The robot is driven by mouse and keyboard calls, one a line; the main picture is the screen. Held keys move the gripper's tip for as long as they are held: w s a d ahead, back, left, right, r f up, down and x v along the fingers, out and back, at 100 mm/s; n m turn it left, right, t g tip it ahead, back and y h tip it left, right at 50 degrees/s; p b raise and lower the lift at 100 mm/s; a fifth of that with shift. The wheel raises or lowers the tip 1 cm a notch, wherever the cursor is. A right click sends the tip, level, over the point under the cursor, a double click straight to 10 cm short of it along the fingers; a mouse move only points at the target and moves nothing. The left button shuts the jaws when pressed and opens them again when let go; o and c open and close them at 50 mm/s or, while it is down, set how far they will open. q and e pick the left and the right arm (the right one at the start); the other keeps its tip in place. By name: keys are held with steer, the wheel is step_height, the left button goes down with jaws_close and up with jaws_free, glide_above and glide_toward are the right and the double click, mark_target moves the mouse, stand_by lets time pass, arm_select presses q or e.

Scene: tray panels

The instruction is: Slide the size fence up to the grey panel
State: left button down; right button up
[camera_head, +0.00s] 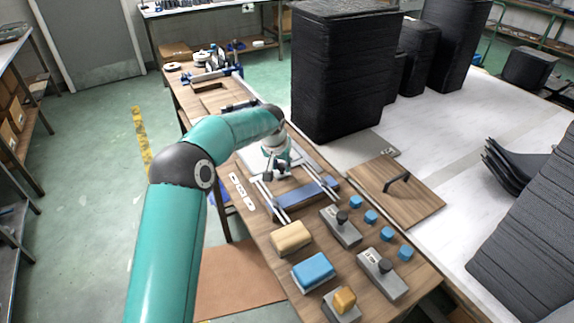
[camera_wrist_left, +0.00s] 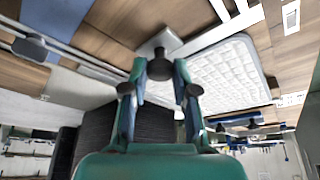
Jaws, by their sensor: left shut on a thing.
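My left gripper (camera_head: 276,172) is over the bench's middle. In the left wrist view its fingers (camera_wrist_left: 160,68) are shut on a black knob (camera_wrist_left: 160,52) that stands on a pale grey block (camera_wrist_left: 163,40). The block lies beside a pale ribbed panel (camera_wrist_left: 228,72), which seems to be the grey panel; in the head view my arm partly hides that panel. A blue bar (camera_head: 306,193) lies across two metal rails, just nearer than the gripper. I cannot tell whether the gripped block or the bar is the size fence. My right gripper is out of view.
A tan block (camera_head: 291,238), a blue block (camera_head: 313,271) and two grey blocks with black knobs (camera_head: 341,224) (camera_head: 383,275) stand nearer on the bench. Several small blue pieces (camera_head: 371,217) and a wooden board with a handle (camera_head: 412,202) lie right. Tall black stacks (camera_head: 340,75) stand behind.

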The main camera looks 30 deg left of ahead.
arm_select(q)
steer(key=c, duration=0.9)
jaws_free()
steer(key=shift+r, duration=0.1)
steer(key=v, duration=1.1)
steer(key=shift+s+r, duration=0.3)
steer(key=shift+d, duration=0.1)
